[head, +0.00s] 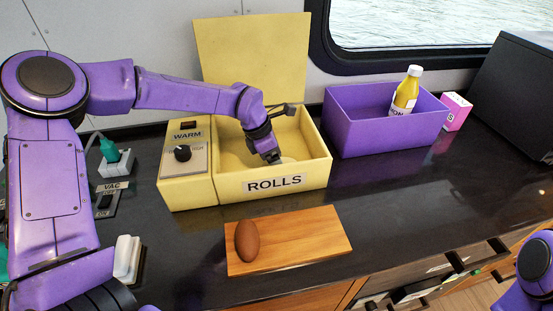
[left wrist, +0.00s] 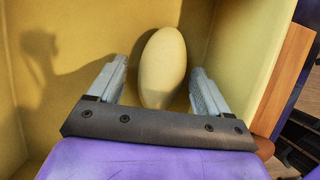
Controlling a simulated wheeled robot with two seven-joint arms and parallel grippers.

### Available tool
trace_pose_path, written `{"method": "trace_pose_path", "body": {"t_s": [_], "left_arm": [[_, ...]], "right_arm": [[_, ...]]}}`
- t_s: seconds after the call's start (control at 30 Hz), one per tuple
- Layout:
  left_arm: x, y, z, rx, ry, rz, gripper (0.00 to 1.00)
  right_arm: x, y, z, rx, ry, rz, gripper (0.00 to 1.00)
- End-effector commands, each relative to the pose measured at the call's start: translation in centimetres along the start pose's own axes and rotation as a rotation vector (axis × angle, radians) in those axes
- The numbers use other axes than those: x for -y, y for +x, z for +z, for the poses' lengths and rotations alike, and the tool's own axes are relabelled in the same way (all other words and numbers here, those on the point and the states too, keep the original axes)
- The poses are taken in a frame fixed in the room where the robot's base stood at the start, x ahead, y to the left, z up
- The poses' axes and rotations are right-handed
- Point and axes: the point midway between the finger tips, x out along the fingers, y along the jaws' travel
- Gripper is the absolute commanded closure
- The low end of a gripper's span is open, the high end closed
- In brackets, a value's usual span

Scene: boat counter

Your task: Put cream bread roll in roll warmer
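The yellow roll warmer (head: 322,165), labelled ROLLS, stands on the counter with its lid (head: 252,60) raised. My left gripper (head: 272,158) reaches down inside its bin. In the left wrist view the cream bread roll (left wrist: 162,68) lies in the bin between the fingers of my left gripper (left wrist: 160,88). The fingers are open, with a gap on each side of the roll. In the head view the roll is mostly hidden behind the gripper and the front wall. My right gripper is out of view; only part of the right arm shows at lower right.
A brown roll (head: 247,241) lies on a wooden board (head: 305,238) in front of the warmer. A purple bin (head: 385,135) holding a yellow bottle (head: 405,92) stands to the right, beside a pink box (head: 455,111). The right front counter is clear.

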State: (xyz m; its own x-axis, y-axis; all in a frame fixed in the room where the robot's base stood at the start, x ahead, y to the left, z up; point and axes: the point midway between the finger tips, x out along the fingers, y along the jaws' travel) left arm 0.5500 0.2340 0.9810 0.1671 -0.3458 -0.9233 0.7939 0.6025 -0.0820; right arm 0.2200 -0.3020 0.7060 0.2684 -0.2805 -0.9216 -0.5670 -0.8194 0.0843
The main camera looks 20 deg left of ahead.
Motion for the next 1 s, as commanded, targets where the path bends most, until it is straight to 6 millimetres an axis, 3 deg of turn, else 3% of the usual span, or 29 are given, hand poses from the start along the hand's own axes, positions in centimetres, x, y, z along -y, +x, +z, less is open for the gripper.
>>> {"method": "trace_pose_path", "body": {"t_s": [0.3,0.7,0.83,1.0], "left_arm": [[0.0,-0.9,0.1,0.003,-0.001,0.002,0.22],[0.0,-10.2,0.1,0.004,-0.001,0.002,0.22],[0.0,-11.8,0.1,0.002,0.0,0.001,0.22],[0.1,-12.3,0.1,0.001,-0.001,0.0,0.22]], "right_arm": [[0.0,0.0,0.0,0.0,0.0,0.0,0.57],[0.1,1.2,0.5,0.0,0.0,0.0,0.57],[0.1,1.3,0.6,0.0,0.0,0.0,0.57],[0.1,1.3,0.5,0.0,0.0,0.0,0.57]]}}
